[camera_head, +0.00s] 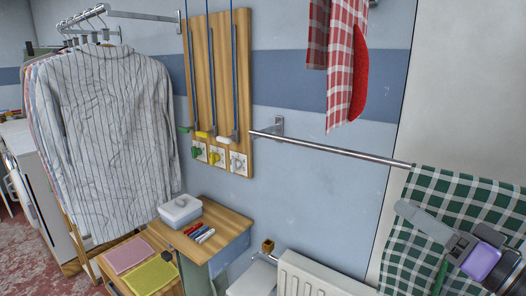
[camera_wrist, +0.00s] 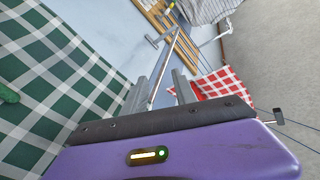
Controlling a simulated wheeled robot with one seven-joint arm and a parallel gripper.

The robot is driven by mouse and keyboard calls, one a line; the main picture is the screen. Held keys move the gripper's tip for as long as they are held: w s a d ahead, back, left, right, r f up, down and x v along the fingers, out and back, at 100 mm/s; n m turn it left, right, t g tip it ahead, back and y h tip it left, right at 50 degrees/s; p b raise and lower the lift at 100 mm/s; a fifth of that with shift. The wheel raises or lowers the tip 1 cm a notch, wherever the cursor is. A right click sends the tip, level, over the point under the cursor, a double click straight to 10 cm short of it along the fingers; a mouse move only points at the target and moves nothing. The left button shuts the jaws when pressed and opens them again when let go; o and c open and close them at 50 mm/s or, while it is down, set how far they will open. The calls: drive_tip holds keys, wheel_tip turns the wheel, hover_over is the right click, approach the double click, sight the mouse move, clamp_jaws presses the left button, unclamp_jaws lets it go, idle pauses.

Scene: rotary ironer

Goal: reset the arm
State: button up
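My gripper (camera_head: 455,240), grey-fingered with a purple body, is at the right of the head view, in front of a green-and-white checked cloth (camera_head: 420,190). In the wrist view my gripper (camera_wrist: 160,88) has its two fingers apart with nothing held between them. The checked cloth (camera_wrist: 50,80) fills the left of that view, beside the fingers. Whether the gripper touches the cloth I cannot tell.
The cloth hangs at the right end of a metal wall rail (camera_head: 330,149). A red checked cloth (camera_head: 342,60) hangs above. A striped shirt (camera_head: 110,140) hangs left, near a wooden board (camera_head: 219,90). Below are a small table (camera_head: 232,222) and a white radiator (camera_head: 315,275).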

drive_tip(key=s+a+f+m+h, duration=0.1)
drive_tip(key=s+f+m+h, duration=0.15)
drive_tip(key=s+f, duration=0.4)
drive_tip(key=s+a+f+m+g+h, duration=0.1)
drive_tip(key=s+f+h, duration=0.2)
drive_tip(key=f, duration=0.7)
drive_tip(key=s+f+m+h, duration=0.2)
drive_tip(key=s+f+h, duration=0.15)
drive_tip(key=f, duration=0.55)
drive_tip(key=s+a+n, duration=0.2)
drive_tip(key=s, duration=1)
drive_tip(key=s+a+n+g, duration=0.1)
drive_tip(key=s+a+n, duration=0.1)
drive_tip(key=s, duration=1.1)
drive_tip(key=shift+s+a+n, duration=0.25)
drive_tip(key=shift+n, duration=0.5)
drive_tip(key=shift+f, duration=0.1)
drive_tip(key=shift+c, duration=0.2)
